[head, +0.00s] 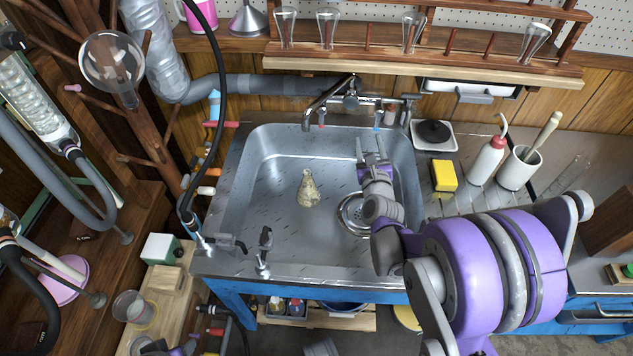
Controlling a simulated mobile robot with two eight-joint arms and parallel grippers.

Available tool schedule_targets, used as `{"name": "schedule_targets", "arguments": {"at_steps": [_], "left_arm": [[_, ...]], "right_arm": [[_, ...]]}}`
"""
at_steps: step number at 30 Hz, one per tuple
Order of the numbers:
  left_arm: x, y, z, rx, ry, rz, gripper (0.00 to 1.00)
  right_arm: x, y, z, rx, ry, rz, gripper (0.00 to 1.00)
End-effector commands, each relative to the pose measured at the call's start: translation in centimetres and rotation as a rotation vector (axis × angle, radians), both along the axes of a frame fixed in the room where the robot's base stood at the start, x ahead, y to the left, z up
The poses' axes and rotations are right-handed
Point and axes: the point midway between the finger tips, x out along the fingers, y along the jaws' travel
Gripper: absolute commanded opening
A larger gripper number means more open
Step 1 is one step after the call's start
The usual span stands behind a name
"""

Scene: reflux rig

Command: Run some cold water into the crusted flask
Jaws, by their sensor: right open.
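The crusted flask (308,190), a small conical vessel with a beige crust, is in the steel sink (262,215), left of the drain. The metal faucet (328,98) is at the sink's back edge, its spout pointing left and forward. A red-marked part (321,118) and a blue-marked part (377,122) show below it. My right gripper (370,146) is open and empty over the back right of the sink, its fingertips just in front of the blue-marked part. Purple and grey parts at the bottom left edge may be my left arm; its jaws cannot be made out.
A shelf (430,63) with glassware overhangs the back. Two small fittings (264,250) rise at the front left rim. The sink's left half is mostly clear.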

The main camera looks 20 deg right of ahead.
Motion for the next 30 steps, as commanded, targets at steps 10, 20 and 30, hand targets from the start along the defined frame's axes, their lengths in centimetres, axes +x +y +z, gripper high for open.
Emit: {"name": "schedule_targets", "arguments": {"at_steps": [10, 20, 30], "left_arm": [[0.0, 0.0, -1.1, 0.0, 0.004, 0.0, 0.5], [0.0, 0.0, -1.0, 0.0, 0.004, 0.0, 0.5], [0.0, 0.0, -1.4, 0.0, 0.005, 0.0, 0.5]], "right_arm": [[0.4, -3.1, -1.2, 0.168, -0.158, -0.082, 0.54], [3.6, -4.9, -1.2, 0.165, -0.155, -0.081, 0.54], [7.1, -6.7, -1.3, 0.164, -0.153, -0.08, 0.54]]}}
